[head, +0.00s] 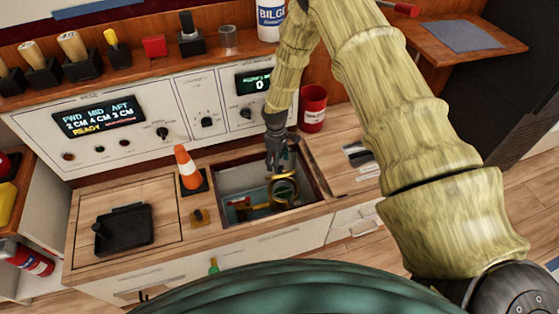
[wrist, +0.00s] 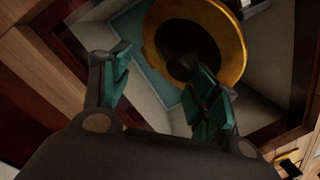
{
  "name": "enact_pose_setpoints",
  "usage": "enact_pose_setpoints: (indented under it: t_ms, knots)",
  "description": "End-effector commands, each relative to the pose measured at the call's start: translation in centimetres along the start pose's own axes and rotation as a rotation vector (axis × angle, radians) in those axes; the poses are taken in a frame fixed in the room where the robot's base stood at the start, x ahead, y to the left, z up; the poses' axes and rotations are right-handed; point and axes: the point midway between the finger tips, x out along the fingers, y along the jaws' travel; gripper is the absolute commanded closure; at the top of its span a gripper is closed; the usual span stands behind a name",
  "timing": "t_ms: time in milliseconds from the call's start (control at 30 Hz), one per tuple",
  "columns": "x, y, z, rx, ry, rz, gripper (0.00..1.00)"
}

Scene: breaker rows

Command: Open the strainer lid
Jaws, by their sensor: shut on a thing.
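The strainer lid (head: 296,190) is a round, brass-yellow ring with a dark centre, inside the square recess (head: 232,172) in the wooden counter. It stands tilted up, not flat. My gripper (head: 282,165) reaches down into the recess from above, at the upper side of the lid. In the wrist view my gripper (wrist: 160,88) shows its teal finger pads apart, with the right pad overlapping the yellow rim of the lid (wrist: 238,55). The gripper is shut on the lid; the exact contact is hard to see.
An orange cone (head: 187,168) stands just left of the recess, near a small brass fitting (head: 199,216). A black tray (head: 124,228) lies further left. A red cup (head: 313,108) stands behind right. The control panel (head: 160,120) rises behind the counter.

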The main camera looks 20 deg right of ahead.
Motion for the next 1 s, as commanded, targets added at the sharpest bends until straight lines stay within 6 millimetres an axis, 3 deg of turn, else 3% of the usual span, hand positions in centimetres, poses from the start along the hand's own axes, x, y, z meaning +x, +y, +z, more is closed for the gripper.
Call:
enact_pose_setpoints:
  t_ms: [467, 1000]
  knots:
    - [-1.1, 0.2, 0.2, 0.002, 0.001, 0.002, 0.52]
    - [-10.0, 0.0, -0.1, -0.001, 0.002, 0.0, 0.52]
